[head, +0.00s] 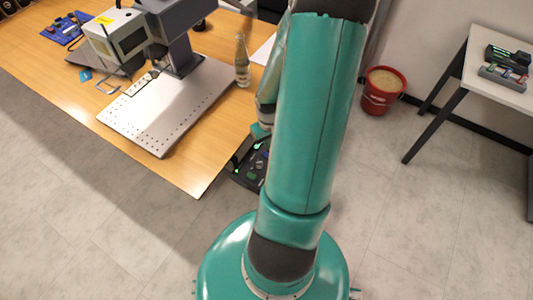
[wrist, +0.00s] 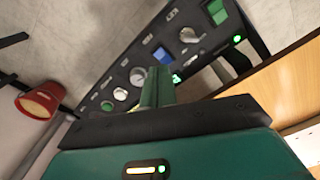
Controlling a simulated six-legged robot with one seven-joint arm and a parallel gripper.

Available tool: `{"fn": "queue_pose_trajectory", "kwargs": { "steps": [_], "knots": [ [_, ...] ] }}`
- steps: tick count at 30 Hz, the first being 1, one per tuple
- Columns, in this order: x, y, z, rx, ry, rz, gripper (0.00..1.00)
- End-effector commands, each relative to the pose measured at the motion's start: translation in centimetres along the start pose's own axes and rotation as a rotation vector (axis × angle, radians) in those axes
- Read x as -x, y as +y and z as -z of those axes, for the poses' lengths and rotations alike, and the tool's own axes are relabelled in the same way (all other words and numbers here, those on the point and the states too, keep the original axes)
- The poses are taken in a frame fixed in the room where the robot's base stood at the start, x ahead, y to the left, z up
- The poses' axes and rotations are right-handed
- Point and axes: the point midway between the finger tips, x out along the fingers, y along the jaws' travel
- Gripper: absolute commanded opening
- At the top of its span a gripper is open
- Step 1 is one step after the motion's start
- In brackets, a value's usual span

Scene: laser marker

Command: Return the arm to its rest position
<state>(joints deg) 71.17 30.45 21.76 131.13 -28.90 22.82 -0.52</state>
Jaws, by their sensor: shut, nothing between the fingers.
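My teal arm (head: 312,115) rises from its round base and fills the middle of the head view. Its upper part runs out of the top of the picture, and a further link shows behind it on the left. My gripper (wrist: 158,72) shows in the wrist view, its green fingers shut together with nothing between them. The fingers are in front of a black control panel (wrist: 118,76) with knobs and green and blue buttons. I cannot tell whether they touch it. The fingers cannot be made out in the head view.
A wooden table (head: 205,165) at left bears a laser marker (head: 125,38), a perforated white plate (head: 150,120) and a glass bottle (head: 242,62). A red bucket (head: 382,92) stands on the floor. A white table (head: 487,70) is at right. Bare floor (head: 430,220) lies at lower right.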

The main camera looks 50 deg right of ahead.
Motion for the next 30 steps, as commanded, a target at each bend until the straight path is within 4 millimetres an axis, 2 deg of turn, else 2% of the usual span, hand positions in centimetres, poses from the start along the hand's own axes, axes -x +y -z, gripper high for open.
{"fn": "queue_pose_trajectory", "kwargs": {
  "steps": [8, 26, 30],
  "knots": [
    [1.7, 0.0, 0.0, -0.002, 0.001, 0.000, 0.00],
    [1.8, 0.0, 0.0, 0.000, 0.000, -0.001, 0.00],
    [3.3, -0.8, 0.6, 0.022, 0.006, -0.029, 0.00]
  ]
}}
